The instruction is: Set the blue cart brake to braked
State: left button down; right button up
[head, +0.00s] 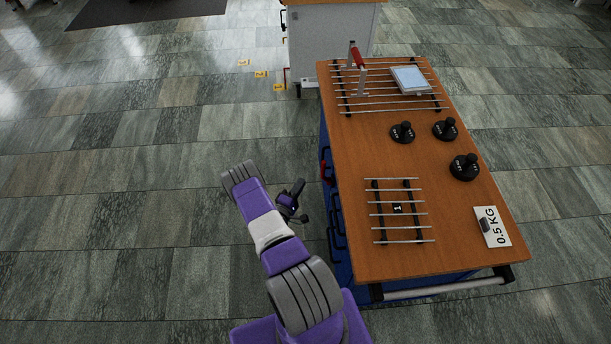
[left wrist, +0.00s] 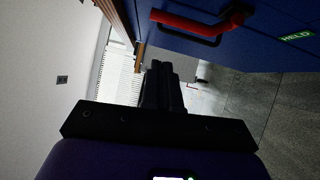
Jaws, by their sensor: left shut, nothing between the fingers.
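The blue cart (head: 342,262) has a wooden top and stands right of centre in the head view. A red lever (head: 327,172) shows at its left side; in the left wrist view the red lever (left wrist: 190,23) lies along the blue panel near the top, by a dark bracket. A green label reading "HELD" (left wrist: 297,36) is on the panel to its right. My left gripper (head: 298,187) is just left of the cart side, apart from the lever. In the left wrist view its dark fingers (left wrist: 162,80) are together and empty, below the lever. My right gripper is out of view.
The cart top carries a rack with a red-handled piece (head: 357,58), a scale (head: 410,79), several black weights (head: 402,132), a smaller rack (head: 398,228) and a "0.5 KG" card (head: 492,227). Dark handles (head: 337,216) line the cart's left side.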

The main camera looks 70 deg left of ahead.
pick_arm(q)
jog(key=v, duration=0.5)
jog(key=shift+r, duration=0.1)
dwell(0.5)
